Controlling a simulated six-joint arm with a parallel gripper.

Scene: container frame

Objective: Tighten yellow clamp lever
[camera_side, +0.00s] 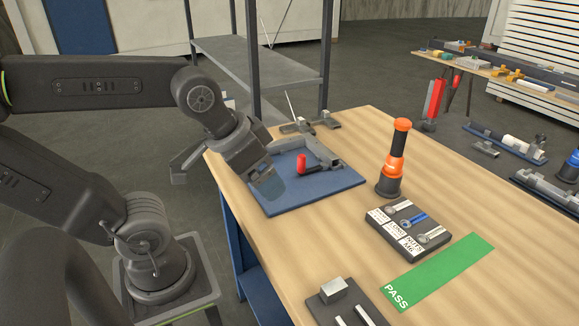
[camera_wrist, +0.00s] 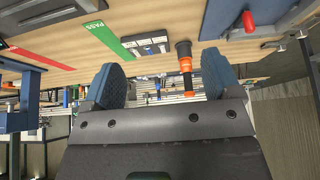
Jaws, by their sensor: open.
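No yellow clamp lever shows clearly on the bench. A grey clamp (camera_side: 322,152) with a red handle (camera_side: 301,163) sits on a blue plate (camera_side: 335,186) at the bench's left end. In the wrist view the red handle (camera_wrist: 249,21) is at the upper right, outside the jaws. My gripper (camera_side: 266,184) is tilted downward at the plate's left side, left of the red handle and apart from it. In the wrist view my gripper (camera_wrist: 163,75) has its two blue-grey fingers spread, with nothing held between them.
A black and orange tool (camera_side: 393,160) stands upright right of the plate. A labelled dark block (camera_side: 378,229), a green PASS strip (camera_side: 445,270) and a grey fixture (camera_side: 335,290) lie nearer the front. Bare wood (camera_side: 290,250) separates them from the plate. A shelf (camera_side: 255,62) stands behind.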

